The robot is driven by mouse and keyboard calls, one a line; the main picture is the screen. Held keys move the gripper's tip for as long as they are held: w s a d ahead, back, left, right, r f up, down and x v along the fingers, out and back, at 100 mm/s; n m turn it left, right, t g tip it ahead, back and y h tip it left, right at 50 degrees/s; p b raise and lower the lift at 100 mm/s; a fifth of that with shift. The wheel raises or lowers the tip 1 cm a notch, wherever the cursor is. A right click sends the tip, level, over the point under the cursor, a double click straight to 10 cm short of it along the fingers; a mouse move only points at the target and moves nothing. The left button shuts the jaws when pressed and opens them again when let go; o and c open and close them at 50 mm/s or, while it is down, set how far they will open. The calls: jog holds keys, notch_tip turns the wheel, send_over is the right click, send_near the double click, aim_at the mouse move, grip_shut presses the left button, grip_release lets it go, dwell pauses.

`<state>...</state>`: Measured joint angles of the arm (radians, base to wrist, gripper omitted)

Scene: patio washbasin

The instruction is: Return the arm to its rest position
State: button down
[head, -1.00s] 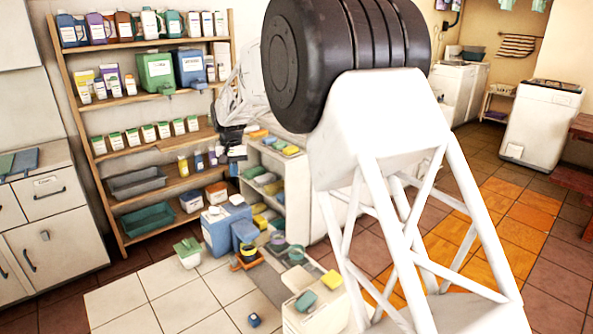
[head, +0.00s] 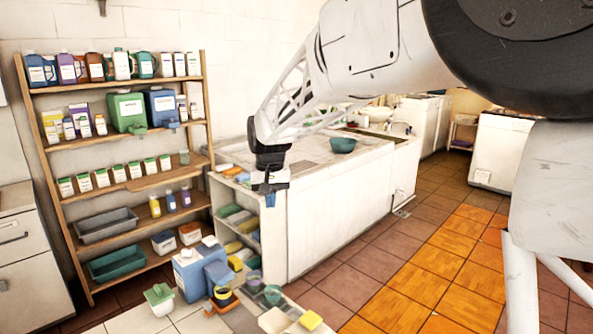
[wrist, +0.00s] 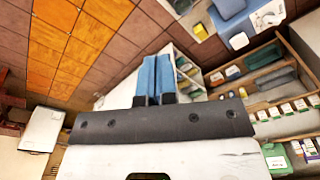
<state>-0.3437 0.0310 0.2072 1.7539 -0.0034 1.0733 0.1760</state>
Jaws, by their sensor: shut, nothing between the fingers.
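My gripper (head: 269,187) hangs at the end of my white arm, in front of the left end of the white counter, beside its open shelves. In the wrist view, its two blue fingers (wrist: 154,78) lie together with nothing between them. The arm reaches from the upper right across the head view, over the counter, and hides part of the wall and counter behind it.
The white counter (head: 335,225) carries a teal bowl (head: 342,145). A wooden shelf rack (head: 130,189) with bottles and boxes stands on the left. A blue box (head: 190,272) and tubs stand on the floor before it. The orange-tiled floor (head: 428,262) is clear.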

jog(key=s+d+r+m+t, duration=0.1)
jog(key=s+d+r, duration=0.1)
jog(key=s+d, duration=1.65)
jog(key=s+d+f, duration=0.2)
jog(key=s, duration=0.5)
jog(key=s+d+f, duration=0.2)
jog(key=s, duration=0.5)
jog(key=s+d+f+m, duration=0.1)
jog(key=s+d+f, duration=0.1)
jog(key=s, duration=0.5)
jog(key=shift+s+d+f+t, duration=0.4)
jog(key=shift+f, duration=0.2)
